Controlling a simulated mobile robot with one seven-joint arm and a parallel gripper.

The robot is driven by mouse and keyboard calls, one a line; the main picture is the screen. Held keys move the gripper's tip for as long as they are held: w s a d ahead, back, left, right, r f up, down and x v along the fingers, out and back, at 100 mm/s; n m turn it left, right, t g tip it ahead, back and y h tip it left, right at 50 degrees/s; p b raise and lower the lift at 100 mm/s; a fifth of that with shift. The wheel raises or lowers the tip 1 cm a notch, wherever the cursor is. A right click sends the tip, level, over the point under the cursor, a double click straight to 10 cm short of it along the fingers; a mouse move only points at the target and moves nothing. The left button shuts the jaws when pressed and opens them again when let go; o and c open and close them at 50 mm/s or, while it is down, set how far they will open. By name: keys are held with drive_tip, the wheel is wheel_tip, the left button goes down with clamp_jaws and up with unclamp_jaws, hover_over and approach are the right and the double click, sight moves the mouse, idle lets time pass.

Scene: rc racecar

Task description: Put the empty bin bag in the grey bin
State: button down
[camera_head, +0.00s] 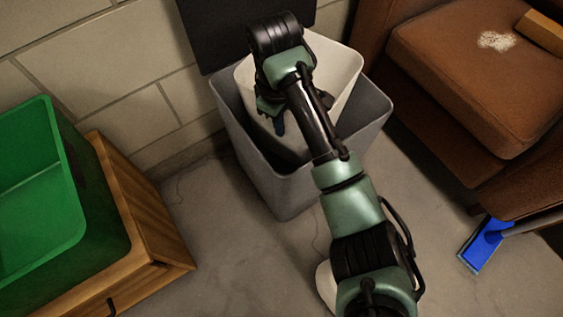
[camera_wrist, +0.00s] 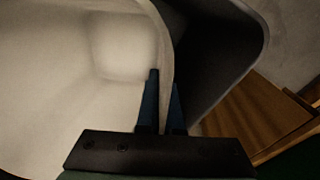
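The grey bin (camera_head: 277,188) stands on the floor against the wall. The white bin bag (camera_head: 340,72) is open, stiff-walled and looks empty. It sits inside the grey bin's mouth, tilted, with its upper rim above the bin's rim. My gripper (camera_head: 270,118) reaches down at the bag's left side. In the wrist view, the two dark fingers (camera_wrist: 163,100) are close together with the bag's wall (camera_wrist: 165,45) between them, one finger inside the bag and one outside. The grey bin's dark inside (camera_wrist: 215,50) shows right of the bag. My arm hides part of both.
A dark lid or panel (camera_head: 215,35) stands behind the bin. A green crate (camera_head: 75,225) rests on a wooden cabinet (camera_head: 150,215) at left. A brown armchair (camera_head: 470,65) with white crumbs is at right, with a blue brush head (camera_head: 485,243) on the floor.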

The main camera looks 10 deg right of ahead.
sight(281, 156)
wheel_tip(281, 156, down, 14)
drive_tip(key=b, duration=0.8)
drive_tip(key=shift+b, duration=0.4)
drive_tip(key=shift+f, duration=0.15)
drive_tip(key=shift+f, duration=0.45)
drive_tip(key=c, duration=1.1)
unclamp_jaws()
